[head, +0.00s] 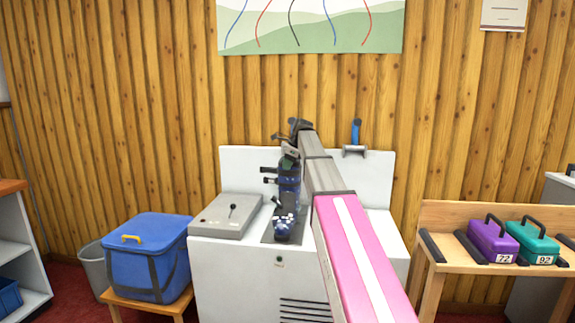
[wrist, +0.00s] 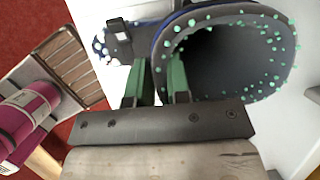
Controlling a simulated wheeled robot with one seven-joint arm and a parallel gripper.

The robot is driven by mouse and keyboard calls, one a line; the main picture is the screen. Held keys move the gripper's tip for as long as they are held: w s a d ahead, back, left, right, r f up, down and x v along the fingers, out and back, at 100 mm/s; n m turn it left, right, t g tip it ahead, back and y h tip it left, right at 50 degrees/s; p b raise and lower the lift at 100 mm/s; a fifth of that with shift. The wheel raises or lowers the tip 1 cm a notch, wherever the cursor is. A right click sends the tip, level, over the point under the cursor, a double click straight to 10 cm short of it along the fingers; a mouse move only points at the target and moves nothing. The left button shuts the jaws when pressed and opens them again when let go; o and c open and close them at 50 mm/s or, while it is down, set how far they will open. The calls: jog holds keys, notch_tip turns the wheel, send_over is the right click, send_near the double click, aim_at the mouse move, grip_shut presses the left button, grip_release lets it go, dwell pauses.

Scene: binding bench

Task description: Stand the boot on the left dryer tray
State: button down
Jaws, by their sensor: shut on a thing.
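The boot (head: 289,190) is dark blue with black buckles and a pale-speckled toe. It is upright in the head view, with its toe toward me. It is over a dark tray (head: 268,236) on the left part of the white dryer cabinet (head: 235,262); I cannot tell whether its sole touches. My gripper (head: 291,150) is at the top of the boot. In the wrist view my gripper's green fingers (wrist: 160,80) are shut on the boot's cuff, beside its dark, round opening (wrist: 215,65). My arm hides the dryer's right part.
A grey box with a lever (head: 222,216) sits left of the boot. A blue-handled fitting (head: 355,138) is on the white back panel. A blue cooler (head: 148,262) stands on a stool at left. Purple (head: 493,242) and teal (head: 533,243) cases sit on a wooden bench at right.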

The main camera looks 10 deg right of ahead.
jog(key=c, duration=1)
grip_release()
